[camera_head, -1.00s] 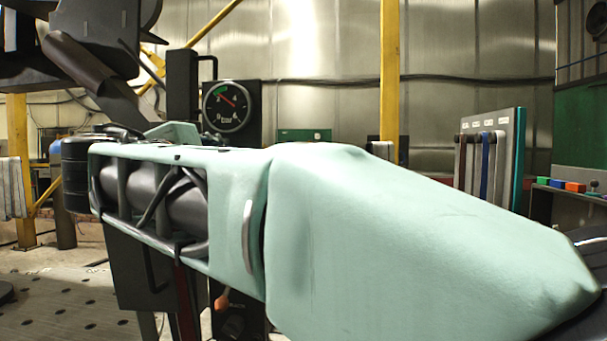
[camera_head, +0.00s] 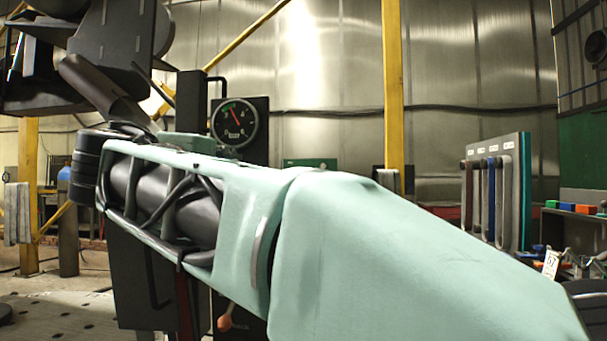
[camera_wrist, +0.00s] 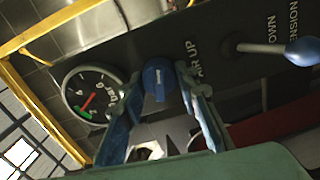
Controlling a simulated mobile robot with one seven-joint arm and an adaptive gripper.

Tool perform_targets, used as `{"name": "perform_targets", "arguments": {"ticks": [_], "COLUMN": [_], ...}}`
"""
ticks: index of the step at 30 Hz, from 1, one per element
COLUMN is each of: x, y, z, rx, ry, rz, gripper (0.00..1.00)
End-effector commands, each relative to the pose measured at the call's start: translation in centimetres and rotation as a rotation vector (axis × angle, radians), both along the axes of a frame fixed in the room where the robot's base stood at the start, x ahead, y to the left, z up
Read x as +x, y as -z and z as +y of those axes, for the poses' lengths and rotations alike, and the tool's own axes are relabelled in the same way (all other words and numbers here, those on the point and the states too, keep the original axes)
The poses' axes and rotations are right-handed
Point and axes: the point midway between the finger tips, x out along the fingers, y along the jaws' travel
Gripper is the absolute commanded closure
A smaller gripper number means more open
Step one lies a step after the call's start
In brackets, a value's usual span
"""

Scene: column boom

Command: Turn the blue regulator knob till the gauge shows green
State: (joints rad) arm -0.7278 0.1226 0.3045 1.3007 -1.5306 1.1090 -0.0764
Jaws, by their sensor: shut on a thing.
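The blue regulator knob (camera_wrist: 158,82) is on a dark panel in the wrist view, with a pale mark on its face. My gripper (camera_wrist: 160,90) is shut on it, one finger on each side. The round black gauge (camera_wrist: 90,95) is just left of the knob in that view. Its red needle points to the green band or very close to it; the exact edge is too small to tell. The gauge also shows in the head view (camera_head: 235,123), its needle up and slightly left. There my arm hides the knob and my gripper.
A lever with a blue ball end (camera_wrist: 302,51) sticks out of the panel to the right of my gripper in the wrist view. A yellow post (camera_head: 393,90) and a rack with hanging straps (camera_head: 497,190) stand farther back in the head view.

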Motion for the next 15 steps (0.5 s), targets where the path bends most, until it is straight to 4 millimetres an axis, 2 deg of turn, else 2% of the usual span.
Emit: {"name": "perform_targets", "arguments": {"ticks": [7,8,12,15], "x": [0.03,0.03,0.02,0.01], "y": [-0.12,-0.13,-0.10,-0.10], "z": [-0.04,-0.04,-0.04,-0.03], "rx": [0.000,0.000,-0.001,-0.001], "ry": [0.000,0.000,0.000,0.000], "rz": [-0.002,-0.002,-0.002,-0.002], "gripper": [0.95,0.68,0.53,0.53]}}
